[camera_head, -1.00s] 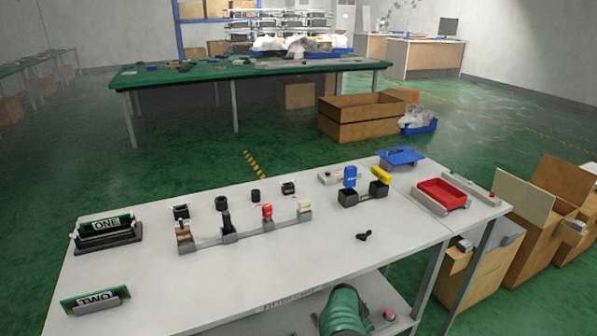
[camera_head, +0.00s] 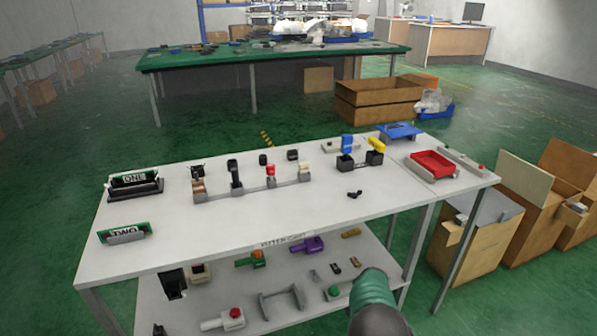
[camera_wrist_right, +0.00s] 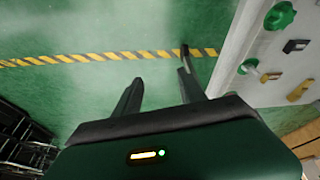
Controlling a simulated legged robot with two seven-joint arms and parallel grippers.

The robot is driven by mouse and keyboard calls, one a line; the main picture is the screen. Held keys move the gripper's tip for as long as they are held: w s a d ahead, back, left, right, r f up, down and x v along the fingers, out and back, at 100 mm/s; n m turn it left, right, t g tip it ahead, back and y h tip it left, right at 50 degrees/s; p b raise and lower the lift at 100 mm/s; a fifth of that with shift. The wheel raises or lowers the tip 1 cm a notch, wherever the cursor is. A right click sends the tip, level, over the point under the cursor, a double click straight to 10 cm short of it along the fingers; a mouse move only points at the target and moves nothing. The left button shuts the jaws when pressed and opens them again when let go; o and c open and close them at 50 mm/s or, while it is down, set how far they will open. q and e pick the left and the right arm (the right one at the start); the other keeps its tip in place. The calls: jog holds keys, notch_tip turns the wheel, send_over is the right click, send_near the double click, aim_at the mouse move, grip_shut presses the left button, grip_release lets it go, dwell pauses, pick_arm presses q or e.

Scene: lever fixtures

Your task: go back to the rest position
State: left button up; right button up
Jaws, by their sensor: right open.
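My right gripper (camera_wrist_right: 161,68) shows in the right wrist view with its two dark fingers apart and nothing between them. It is over the green floor, beside the bench shelf (camera_wrist_right: 238,75) at the right of that view. In the head view a green and dark rounded part of my own arm shows low in front of the bench; its fingers are hidden. My left gripper is not in view. The white bench (camera_head: 270,215) carries a row of lever fixtures (camera_head: 255,186), with a blue lever (camera_head: 347,144) and a yellow lever (camera_head: 376,145) farther right.
The lower shelf holds several parts, including a purple one (camera_head: 307,245). Cardboard boxes (camera_head: 470,235) stand right of the bench. Striped tape (camera_wrist_right: 100,57) crosses open floor.

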jog(key=s+a+r+n+y, duration=0.25)
jog(key=s+r+n, duration=0.45)
jog(key=s, duration=0.7)
jog(key=s+a+r+n+y, duration=0.1)
jog(key=s+a+r+n, duration=0.2)
jog(key=s+r+n, duration=0.75)
jog(key=s+r+m+p, duration=0.3)
jog(key=r+m+p, duration=0.3)
jog(key=r+p, duration=1.7)
jog(key=p, duration=0.2)
jog(key=shift+t+p, duration=0.3)
jog(key=shift+t, duration=0.1)
